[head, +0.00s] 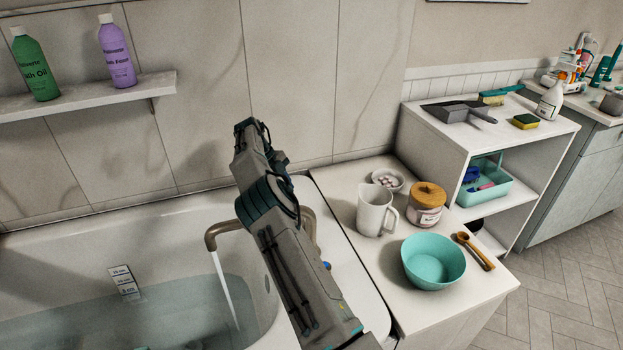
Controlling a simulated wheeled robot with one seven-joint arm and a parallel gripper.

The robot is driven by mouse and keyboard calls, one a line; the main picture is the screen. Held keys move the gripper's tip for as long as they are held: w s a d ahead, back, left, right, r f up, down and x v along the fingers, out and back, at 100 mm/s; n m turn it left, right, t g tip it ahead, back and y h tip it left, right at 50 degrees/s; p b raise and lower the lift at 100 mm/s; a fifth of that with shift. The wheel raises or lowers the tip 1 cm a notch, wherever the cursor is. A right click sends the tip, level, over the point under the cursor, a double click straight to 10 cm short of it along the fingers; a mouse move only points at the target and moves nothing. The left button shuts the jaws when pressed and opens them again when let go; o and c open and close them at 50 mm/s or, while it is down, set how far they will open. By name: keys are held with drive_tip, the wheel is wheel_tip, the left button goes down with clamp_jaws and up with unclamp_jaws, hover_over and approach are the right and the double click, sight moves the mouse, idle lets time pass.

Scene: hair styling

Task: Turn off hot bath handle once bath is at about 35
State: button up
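The bath (140,225) stands at the left with water (90,315) in it. A bronze spout (222,231) pours a stream of water (224,285) into it. A white level gauge (123,281) on the inner back wall has several marked lines; the water surface is near its lower end, and the figures are too small to read surely. A small blue spot (326,265) shows just right of my arm, perhaps the cold handle's marker. The hot handle is not visible, perhaps hidden behind my arm. My arm's far end (248,140) rises above the spout; I cannot make out gripper fingers.
Right of the bath, a white counter (450,308) holds a white mug (374,212), a small dish (388,180), a wooden-lidded jar (427,205), a teal bowl (433,262) and a wooden spoon (475,250). A wall shelf (100,97) holds two bottles.

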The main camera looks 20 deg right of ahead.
drive_tip(key=s+d+r, duration=0.5)
drive_tip(key=d, duration=0.3)
drive_tip(key=shift+s+r, duration=0.2)
drive_tip(key=shift+r, duration=0.2)
drive_tip(key=shift+d, duration=0.1)
